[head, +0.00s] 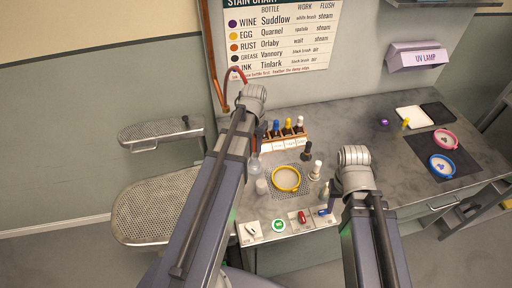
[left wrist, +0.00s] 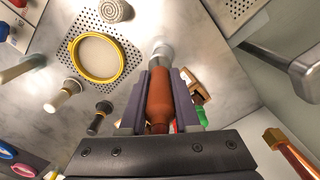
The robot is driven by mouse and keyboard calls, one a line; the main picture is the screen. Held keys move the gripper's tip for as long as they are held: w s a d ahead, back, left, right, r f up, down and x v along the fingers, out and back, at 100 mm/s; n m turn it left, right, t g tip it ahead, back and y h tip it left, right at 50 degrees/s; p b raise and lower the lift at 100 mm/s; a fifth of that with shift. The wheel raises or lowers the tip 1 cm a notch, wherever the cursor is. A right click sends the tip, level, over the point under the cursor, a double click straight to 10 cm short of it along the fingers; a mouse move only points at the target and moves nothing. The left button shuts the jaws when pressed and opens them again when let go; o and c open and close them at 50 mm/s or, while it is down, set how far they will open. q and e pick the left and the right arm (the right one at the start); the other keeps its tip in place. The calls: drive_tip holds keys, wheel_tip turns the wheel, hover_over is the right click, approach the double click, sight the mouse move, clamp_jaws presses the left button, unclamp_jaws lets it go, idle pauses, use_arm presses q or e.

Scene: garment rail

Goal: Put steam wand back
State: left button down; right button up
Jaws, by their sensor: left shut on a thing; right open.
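My left gripper (left wrist: 160,98) is shut on the steam wand (left wrist: 159,92), a brown-orange handle with a grey metal head, in the left wrist view. The head points away from the gripper, over the worktop. In the head view my left wrist is near the wall behind the bottle rack, and my own arm hides the fingers and wand. A dark red hose (head: 235,72) loops beside that wrist. I cannot make out the wand's holder. My right gripper (head: 332,196) is low over the front of the worktop, open and small in view.
A wooden rack (head: 290,143) of coloured bottles stands behind a yellow ring (head: 286,179). A copper pipe (head: 215,60) runs down the wall. Perforated boards (head: 165,208) lie left. Hoops lie on a dark mat (head: 460,160) at right.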

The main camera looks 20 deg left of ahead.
sight(254, 153)
use_arm(q)
drive_tip(key=shift+d+f+b, duration=0.1)
drive_tip(key=shift+f+b, duration=0.25)
drive_tip(key=shift+f, duration=0.1)
drive_tip(key=shift+f+b, duration=1.8)
drive_tip(key=shift+b, duration=0.05)
use_arm(e)
drive_tip(key=shift+f, duration=2.25)
drive_tip(key=shift+d, duration=0.1)
use_arm(q)
drive_tip(key=shift+w, duration=0.2)
drive_tip(key=shift+w+a, duration=0.35)
drive_tip(key=shift+w, duration=0.05)
drive_tip(key=shift+f+b, duration=0.65)
use_arm(e)
drive_tip(key=shift+f, duration=0.65)
use_arm(q)
drive_tip(key=shift+f+b, duration=0.35)
drive_tip(key=shift+f, duration=0.05)
use_arm(e)
drive_tip(key=shift+f, duration=0.35)
